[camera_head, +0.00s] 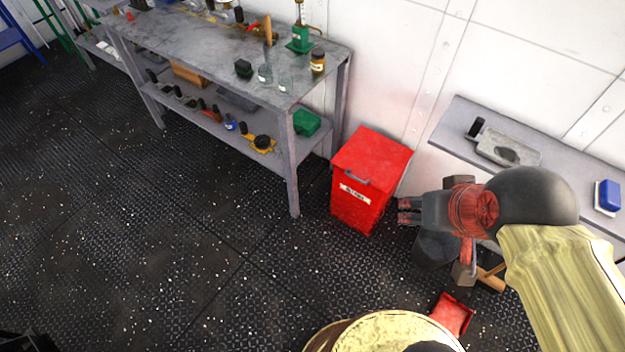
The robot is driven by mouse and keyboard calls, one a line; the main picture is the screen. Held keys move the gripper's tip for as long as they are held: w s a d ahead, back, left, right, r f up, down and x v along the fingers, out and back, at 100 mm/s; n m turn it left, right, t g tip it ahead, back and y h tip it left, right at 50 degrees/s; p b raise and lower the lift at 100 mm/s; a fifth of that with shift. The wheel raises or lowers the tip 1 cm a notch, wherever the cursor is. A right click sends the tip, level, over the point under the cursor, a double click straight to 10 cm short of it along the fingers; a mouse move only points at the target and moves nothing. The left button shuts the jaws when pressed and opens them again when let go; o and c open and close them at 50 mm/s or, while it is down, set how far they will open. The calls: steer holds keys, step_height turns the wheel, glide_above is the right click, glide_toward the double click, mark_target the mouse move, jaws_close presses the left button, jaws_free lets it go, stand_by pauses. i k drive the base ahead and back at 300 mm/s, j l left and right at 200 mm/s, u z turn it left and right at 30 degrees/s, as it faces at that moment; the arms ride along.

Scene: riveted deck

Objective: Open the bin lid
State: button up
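The red bin (362,205) stands on the floor against the wall, just right of the workbench. Its red lid (372,157) lies flat and closed on top. A grey handle (357,178) sits at the lid's front edge, above a white label on the front face. My gripper (402,211) points left, close to the right side of the bin and below lid level in the picture. The fingers show side-on and small; I cannot tell how far apart they are or whether they touch the bin. I see nothing held.
A metal workbench (190,45) with tools and bottles stands left of the bin. A wall shelf (570,160) is at the right, behind my arm. The dark floor left of the bin is free.

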mark_target(370, 158)
steer(key=i+u, duration=0.3)
steer(key=i, duration=0.25)
steer(key=i+l+u, duration=0.3)
steer(key=i, duration=0.25)
